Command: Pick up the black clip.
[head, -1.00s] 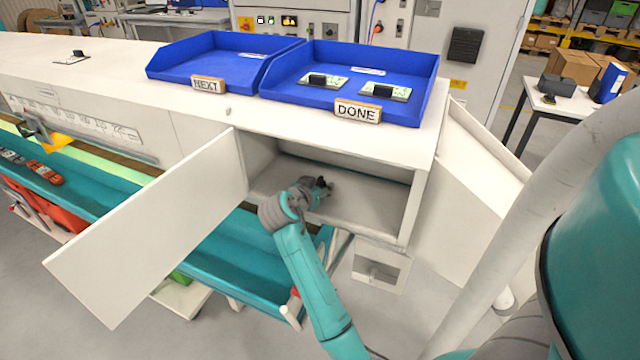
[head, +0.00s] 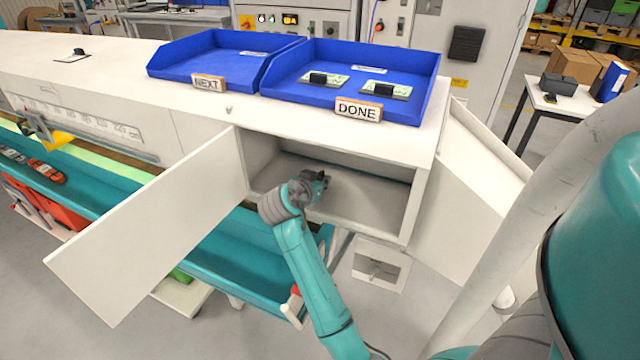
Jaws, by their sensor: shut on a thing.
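My gripper (head: 320,181) is inside the open white cabinet (head: 424,205), above its floor. It is shut on the black clip, a small dark thing at the fingertips. The clip's outline merges with the dark fingers and is mostly hidden, so I cannot tell its exact shape or tilt. My arm reaches in through the front opening from below.
The cabinet's door (head: 150,225) stands wide open to the left. On top are a blue NEXT tray (head: 180,62), empty but for a label, and a blue DONE tray (head: 425,85) with two green boards. A teal trough (head: 245,260) runs below.

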